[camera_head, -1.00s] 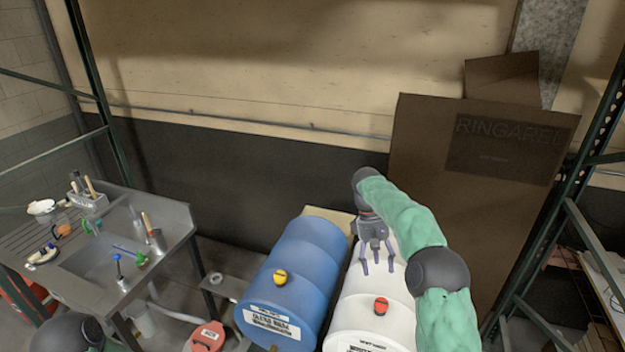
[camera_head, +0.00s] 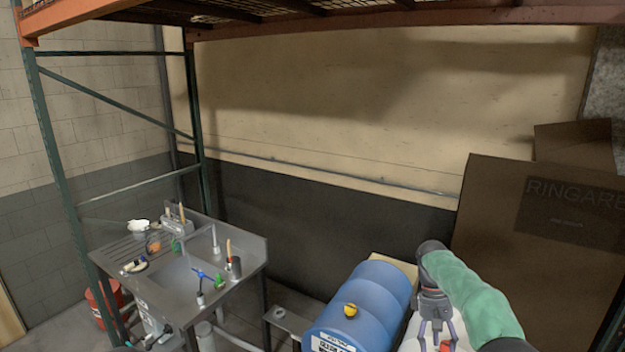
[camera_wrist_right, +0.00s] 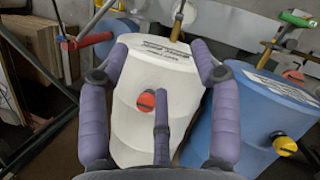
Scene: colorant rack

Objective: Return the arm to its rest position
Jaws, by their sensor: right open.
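My right arm, in a green sleeve, comes in at the lower right of the head view. My right gripper (camera_head: 436,338) points down over the white barrel, most of which is hidden or cut off there. In the right wrist view the gripper (camera_wrist_right: 160,100) has its purple fingers spread and empty. The white barrel (camera_wrist_right: 135,110) with a red cap (camera_wrist_right: 146,103) lies below and beyond the fingers. The blue barrel (camera_head: 372,300) with a yellow cap (camera_head: 350,310) lies to the left of my right gripper in the head view. My left gripper is not in view.
A metal sink table (camera_head: 240,262) with tools stands at the left. A large brown cardboard box (camera_head: 490,220) stands behind my right arm. A green rack post (camera_head: 60,180) rises at the far left, with an orange shelf beam (camera_head: 400,28) overhead.

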